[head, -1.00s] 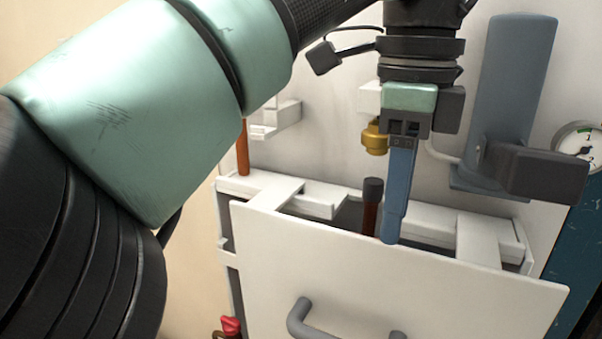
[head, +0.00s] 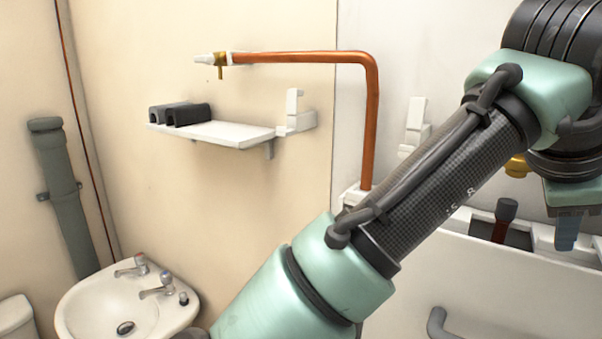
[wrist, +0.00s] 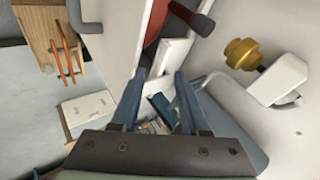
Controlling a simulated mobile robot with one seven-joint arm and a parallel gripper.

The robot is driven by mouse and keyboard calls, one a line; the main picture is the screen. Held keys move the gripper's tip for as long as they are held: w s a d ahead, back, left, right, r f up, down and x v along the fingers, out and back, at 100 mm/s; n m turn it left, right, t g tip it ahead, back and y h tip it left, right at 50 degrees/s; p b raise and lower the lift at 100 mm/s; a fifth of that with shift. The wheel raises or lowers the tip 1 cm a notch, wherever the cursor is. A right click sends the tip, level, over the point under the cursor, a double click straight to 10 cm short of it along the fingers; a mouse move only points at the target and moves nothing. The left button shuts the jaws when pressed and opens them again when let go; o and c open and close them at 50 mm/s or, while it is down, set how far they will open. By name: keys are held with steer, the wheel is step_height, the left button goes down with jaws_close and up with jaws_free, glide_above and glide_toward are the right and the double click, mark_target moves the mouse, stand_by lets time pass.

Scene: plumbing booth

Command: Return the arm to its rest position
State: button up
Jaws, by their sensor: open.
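My gripper (wrist: 161,78) is open in the wrist view, its two blue-grey fingers apart with nothing held between them. In the head view my gripper (head: 566,232) is at the right edge, fingers pointing down, to the right of a dark-capped red-brown upright (head: 502,217). That upright also shows at the top of the wrist view (wrist: 192,16). My arm crosses the head view from bottom centre to upper right and is bent, not folded in.
A white panel (head: 510,268) with a grey handle stands below my gripper. A brass fitting (wrist: 243,54) on a white block (wrist: 280,80) is near it. A copper pipe (head: 371,120), white shelf (head: 230,133) and washbasin (head: 95,300) are to the left.

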step_height(320, 180, up, 10)
steer(key=n+t+h, duration=0.4)
steer(key=t+h, duration=0.1)
steer(key=h, duration=0.1)
steer(key=a+r+n+t+h, duration=0.1)
steer(key=a+r+n+t, duration=0.4)
steer(key=a+t, duration=0.15)
steer(key=s+a+r+n+t+y, duration=0.1)
steer(key=s+a+n+t+y, duration=0.3)
steer(key=a, duration=0.3)
steer(key=s+a+r+n+t+y, duration=0.1)
steer(key=s+a+n+t+y, duration=0.15)
steer(key=a+n+y, duration=0.45)
steer(key=s+a+r+n+t+y, duration=0.1)
steer(key=s+a+n+t+y, duration=0.2)
steer(key=a, duration=0.5)
step_height(320, 180, down, 7)
steer(key=w+t+b, duration=0.1)
steer(key=b, duration=0.5)
steer(key=shift+w+b, duration=0.2)
steer(key=shift+b, duration=0.15)
